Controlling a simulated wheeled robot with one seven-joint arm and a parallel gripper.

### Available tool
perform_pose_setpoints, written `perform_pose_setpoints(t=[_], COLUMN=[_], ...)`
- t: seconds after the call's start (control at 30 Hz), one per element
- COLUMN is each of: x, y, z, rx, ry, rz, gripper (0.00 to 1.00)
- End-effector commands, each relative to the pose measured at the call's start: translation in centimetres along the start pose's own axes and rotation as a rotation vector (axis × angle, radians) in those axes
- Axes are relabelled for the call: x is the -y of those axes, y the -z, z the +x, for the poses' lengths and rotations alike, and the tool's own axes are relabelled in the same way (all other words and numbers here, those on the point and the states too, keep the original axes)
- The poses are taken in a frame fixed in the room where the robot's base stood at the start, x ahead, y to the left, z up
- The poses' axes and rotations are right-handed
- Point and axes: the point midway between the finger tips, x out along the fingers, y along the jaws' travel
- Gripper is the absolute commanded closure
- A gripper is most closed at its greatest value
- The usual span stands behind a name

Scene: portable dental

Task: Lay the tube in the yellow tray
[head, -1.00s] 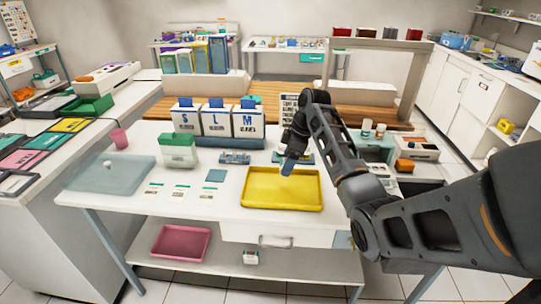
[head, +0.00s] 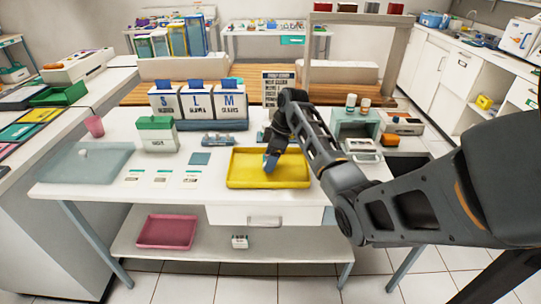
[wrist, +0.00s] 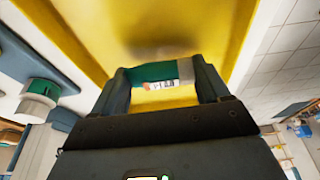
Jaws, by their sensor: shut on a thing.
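The yellow tray (head: 292,174) lies on the white table in the head view, and its yellow floor (wrist: 165,25) fills much of the wrist view. My gripper (head: 270,163) points down over the middle of the tray. In the wrist view my gripper (wrist: 162,80) is shut on the tube (wrist: 156,73), which has a green part and a white printed label. The tube lies crosswise between the fingers, close above the tray floor; I cannot tell whether it touches. In the head view the tube is hidden by the fingers.
Behind the tray stand a small rack (head: 219,140) and white boxes (head: 197,102) marked S, L and M. A green-and-white box (head: 157,134) and a blue-grey mat (head: 88,165) are to the left. A teal box (head: 355,125) stands at the right.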

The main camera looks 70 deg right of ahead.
Motion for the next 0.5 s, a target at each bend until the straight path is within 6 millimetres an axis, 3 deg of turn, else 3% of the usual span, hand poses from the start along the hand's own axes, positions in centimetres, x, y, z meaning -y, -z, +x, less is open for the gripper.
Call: perform_pose_setpoints(t=[0.4,0.43,0.5], x=[0.01,0.01,0.01], y=[-0.15,-0.15,-0.15], z=[0.49,0.49,0.49], rx=[0.0,0.0,0.0], ry=[0.0,0.0,0.0], rz=[0.0,0.0,0.0], gripper=[0.59,0.23,0.17])
